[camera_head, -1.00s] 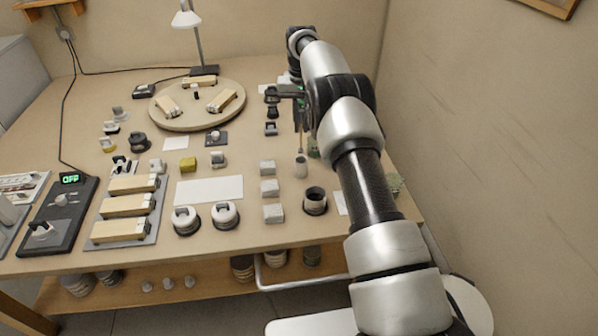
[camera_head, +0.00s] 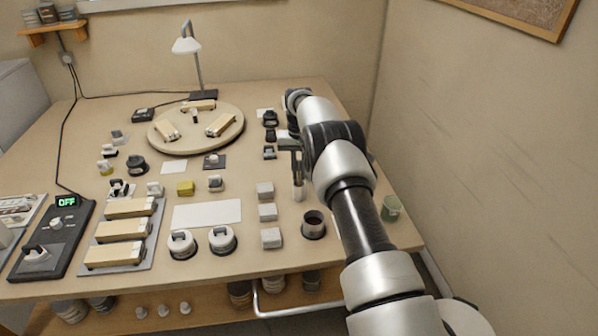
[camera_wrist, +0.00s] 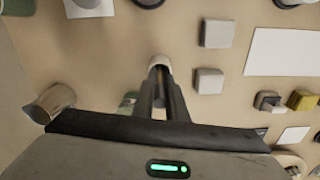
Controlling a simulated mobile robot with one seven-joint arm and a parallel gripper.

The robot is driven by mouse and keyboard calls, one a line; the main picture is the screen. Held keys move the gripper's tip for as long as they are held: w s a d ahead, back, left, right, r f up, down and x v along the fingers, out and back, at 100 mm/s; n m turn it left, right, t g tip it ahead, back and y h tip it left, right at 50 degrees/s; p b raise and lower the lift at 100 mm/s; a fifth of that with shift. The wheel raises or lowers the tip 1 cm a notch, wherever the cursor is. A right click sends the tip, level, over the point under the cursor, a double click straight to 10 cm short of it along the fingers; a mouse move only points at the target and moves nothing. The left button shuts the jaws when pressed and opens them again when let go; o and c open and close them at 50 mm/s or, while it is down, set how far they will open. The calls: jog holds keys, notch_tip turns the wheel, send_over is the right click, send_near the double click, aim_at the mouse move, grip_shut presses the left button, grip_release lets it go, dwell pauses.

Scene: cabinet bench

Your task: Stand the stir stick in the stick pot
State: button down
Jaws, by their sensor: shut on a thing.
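The stick pot (camera_head: 298,194), a small pale upright cup, stands right of the white blocks in the head view. It also shows in the wrist view (camera_wrist: 161,63), just past the fingertips. My gripper (camera_head: 297,176) points down directly over the pot, its fingertips at about the pot's mouth. In the wrist view my gripper (camera_wrist: 160,80) has its fingers close together, shut on the thin stir stick. The stick itself is hidden by the fingers and the pot now. I cannot tell how deep its lower end sits in the pot.
A dark cup (camera_head: 314,225) stands just in front of the pot. Several white blocks (camera_head: 267,212) stand to its left. A green glass (camera_head: 391,208) is to the right, beyond my arm. A round wooden board (camera_head: 196,130) lies at the back left.

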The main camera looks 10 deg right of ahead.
jog(key=shift+f, duration=0.2)
jog(key=c, duration=1.8)
grip_release()
jog(key=shift+o, duration=0.2)
jog(key=shift+r, duration=0.1)
